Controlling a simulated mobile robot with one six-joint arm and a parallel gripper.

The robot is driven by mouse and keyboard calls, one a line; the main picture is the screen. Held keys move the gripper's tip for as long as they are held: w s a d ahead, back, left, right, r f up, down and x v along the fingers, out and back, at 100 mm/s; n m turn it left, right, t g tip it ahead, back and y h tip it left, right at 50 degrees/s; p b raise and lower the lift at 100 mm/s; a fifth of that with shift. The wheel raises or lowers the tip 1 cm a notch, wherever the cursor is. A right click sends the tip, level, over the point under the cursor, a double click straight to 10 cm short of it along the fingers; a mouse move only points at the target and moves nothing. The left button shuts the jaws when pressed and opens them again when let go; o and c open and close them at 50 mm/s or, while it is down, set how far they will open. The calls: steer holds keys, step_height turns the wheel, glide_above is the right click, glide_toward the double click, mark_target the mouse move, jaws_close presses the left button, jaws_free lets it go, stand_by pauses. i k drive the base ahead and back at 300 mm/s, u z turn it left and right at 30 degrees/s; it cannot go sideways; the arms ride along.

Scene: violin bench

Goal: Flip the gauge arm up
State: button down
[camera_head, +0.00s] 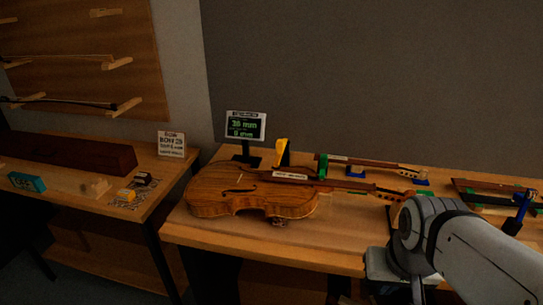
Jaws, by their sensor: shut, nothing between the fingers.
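A brown violin (252,197) lies on the wooden bench, its neck pointing right. Behind it a small display (245,126) on a dark stand shows green figures. Just right of the display a yellow piece with a dark edge (281,150) stands up behind the violin body. It may be the gauge arm, but I cannot tell for sure. A pale labelled strip (290,176) lies over the violin near the neck end. My arm reaches in from the lower right, in front of the bench. My gripper is not in view.
Another instrument neck (370,163) lies behind the violin on coloured supports. More parts and a blue upright clamp (522,205) are at the right. A side table on the left holds a dark red-brown block (70,152) and a sign (171,144). The bench front edge is mostly bare.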

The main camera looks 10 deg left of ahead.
mark_target(281, 144)
steer(key=u, duration=0.25)
steer(key=k, duration=0.9)
steer(key=u, duration=0.85)
steer(key=i, duration=0.5)
steer(key=u, duration=0.5)
steer(key=i, duration=1.65)
steer(key=z, duration=0.8)
